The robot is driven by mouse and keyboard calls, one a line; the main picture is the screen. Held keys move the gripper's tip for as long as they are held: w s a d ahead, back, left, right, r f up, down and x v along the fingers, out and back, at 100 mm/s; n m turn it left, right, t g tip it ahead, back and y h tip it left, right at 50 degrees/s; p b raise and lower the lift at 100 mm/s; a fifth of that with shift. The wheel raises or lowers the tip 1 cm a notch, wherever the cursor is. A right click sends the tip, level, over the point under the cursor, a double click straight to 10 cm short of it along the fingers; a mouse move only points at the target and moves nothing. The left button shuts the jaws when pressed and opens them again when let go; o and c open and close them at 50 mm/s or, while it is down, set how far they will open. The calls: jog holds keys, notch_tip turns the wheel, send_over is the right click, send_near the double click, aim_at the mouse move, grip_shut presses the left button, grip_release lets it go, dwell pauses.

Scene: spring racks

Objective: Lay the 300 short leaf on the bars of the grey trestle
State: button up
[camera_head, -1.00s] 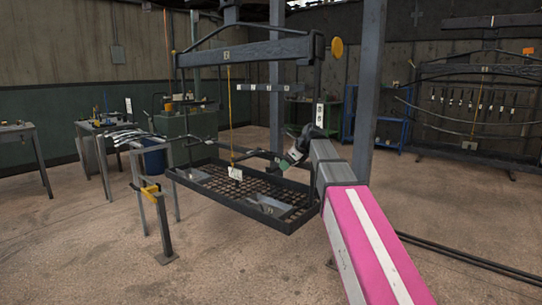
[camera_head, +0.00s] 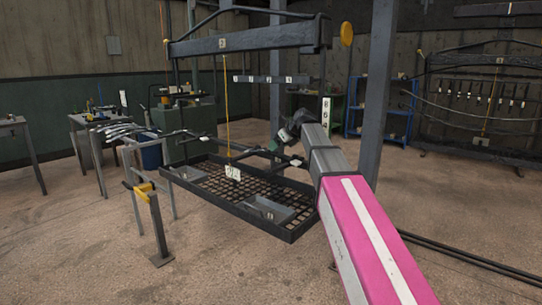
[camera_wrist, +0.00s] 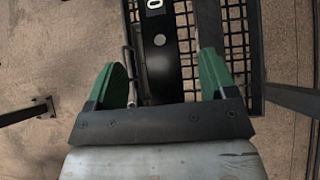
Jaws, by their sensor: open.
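My gripper (camera_head: 280,142) is at the end of my pink and grey arm, above the far right of the mesh tray. In the wrist view its green fingers (camera_wrist: 160,68) stand wide apart. A dark strip with a light round spot and a white label (camera_wrist: 154,4) ending in 0 shows between them; I cannot tell whether it is the 300 short leaf or its height below the fingers. A grey trestle (camera_head: 136,190) stands at the left. Several pale curved leaves (camera_head: 118,129) show behind its top; I cannot tell what bears them.
The black mesh tray (camera_head: 290,235) hangs under a dark beam (camera_head: 245,41) on side rods, with grey plates on it. A yellow-topped post (camera_head: 158,225) stands in front. A grey column (camera_head: 380,90) is right of my arm. The floor at front left is clear.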

jog(key=shift+x, duration=3)
grip_shut()
